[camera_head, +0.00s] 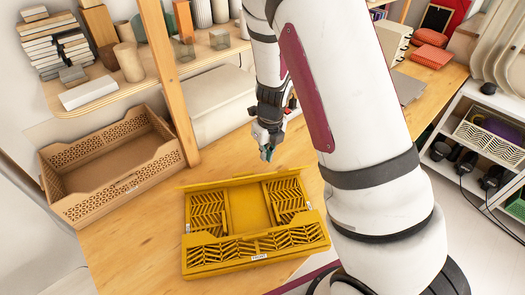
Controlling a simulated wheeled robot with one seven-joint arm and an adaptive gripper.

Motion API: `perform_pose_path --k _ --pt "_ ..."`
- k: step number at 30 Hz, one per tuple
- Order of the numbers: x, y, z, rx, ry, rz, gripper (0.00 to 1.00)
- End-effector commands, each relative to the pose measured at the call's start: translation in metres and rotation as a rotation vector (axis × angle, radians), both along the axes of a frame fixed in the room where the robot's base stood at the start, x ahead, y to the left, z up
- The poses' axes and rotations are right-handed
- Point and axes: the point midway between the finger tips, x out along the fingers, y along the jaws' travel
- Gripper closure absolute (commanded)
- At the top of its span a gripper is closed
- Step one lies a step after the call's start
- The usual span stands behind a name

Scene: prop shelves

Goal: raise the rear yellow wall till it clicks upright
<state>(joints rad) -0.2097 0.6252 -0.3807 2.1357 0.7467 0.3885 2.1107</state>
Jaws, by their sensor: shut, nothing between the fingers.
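A yellow folding crate (256,262) lies on the wooden table, with a small white label on its near side. Latticed side panels lie low inside it at left (208,212) and right (287,198). A latticed panel runs along the near side. The rear yellow wall (222,185) shows only as a narrow strip at the far edge; its exact tilt is hard to tell. My gripper (267,152) is shut and empty, pointing down beyond that far edge, apart from the crate in the picture. My arm hides part of the area to the right.
A brown open crate (75,203) stands to the left. A wooden post (168,80) rises behind it, by a shelf of books and cups (130,85). A pale box (208,105) stands behind my gripper. Bare table (140,245) shows left of the yellow crate.

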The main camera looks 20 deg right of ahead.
Motion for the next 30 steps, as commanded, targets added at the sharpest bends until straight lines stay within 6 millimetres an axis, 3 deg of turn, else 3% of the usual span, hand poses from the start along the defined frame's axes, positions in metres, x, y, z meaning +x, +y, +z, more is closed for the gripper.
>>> perform_pose_path --k 6,15,21,30 --pt "0.004 0.000 -0.041 0.001 0.005 0.000 1.00" --pt "0.009 0.002 -0.084 0.002 0.005 0.002 1.00" --pt "0.027 0.007 -0.063 -0.001 -0.001 0.007 1.00" --pt "0.037 0.010 -0.053 0.000 0.002 0.005 1.00"
